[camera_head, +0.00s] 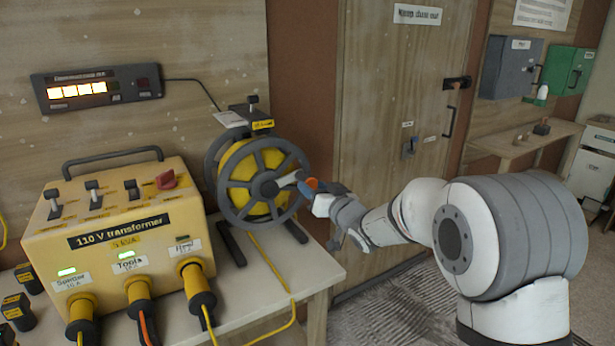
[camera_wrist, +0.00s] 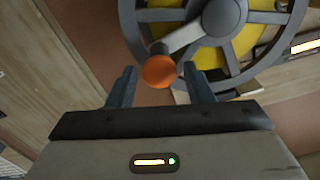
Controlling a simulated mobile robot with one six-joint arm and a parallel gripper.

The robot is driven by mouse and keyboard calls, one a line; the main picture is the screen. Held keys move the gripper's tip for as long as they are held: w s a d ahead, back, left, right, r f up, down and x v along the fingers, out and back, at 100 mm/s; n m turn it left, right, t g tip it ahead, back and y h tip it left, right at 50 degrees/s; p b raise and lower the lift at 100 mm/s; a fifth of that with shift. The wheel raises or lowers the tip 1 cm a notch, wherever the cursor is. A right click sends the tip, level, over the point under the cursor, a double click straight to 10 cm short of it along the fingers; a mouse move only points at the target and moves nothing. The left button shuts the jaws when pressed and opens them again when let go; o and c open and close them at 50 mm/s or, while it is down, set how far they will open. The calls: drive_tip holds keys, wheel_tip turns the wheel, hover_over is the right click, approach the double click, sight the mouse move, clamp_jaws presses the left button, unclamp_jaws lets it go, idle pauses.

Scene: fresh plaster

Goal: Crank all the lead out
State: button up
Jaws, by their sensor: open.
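A cable reel (camera_head: 262,178) with a grey spoked rim and yellow lead wound on its drum stands on the bench. Its crank arm ends in an orange knob (camera_head: 311,184) on the right side of the hub. The yellow lead (camera_head: 268,262) runs down from the reel over the bench top. In the wrist view the orange knob (camera_wrist: 159,72) lies between the fingertips of my open gripper (camera_wrist: 158,82), with a gap on both sides. The reel's rim (camera_wrist: 133,30) and hub are just beyond. In the head view my gripper (camera_head: 322,190) is at the knob, partly hidden.
A yellow 110 V transformer (camera_head: 118,235) with several plugged-in leads stands left of the reel. A display box (camera_head: 97,88) with lit segments hangs on the wall above. A door (camera_head: 400,130) is behind my arm. Loose plugs (camera_head: 18,310) lie at the bench's left.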

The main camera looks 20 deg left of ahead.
drive_tip(key=shift+p+x, duration=0.3)
drive_tip(key=shift+x, duration=2.05)
drive_tip(key=shift+c, duration=0.2)
clamp_jaws()
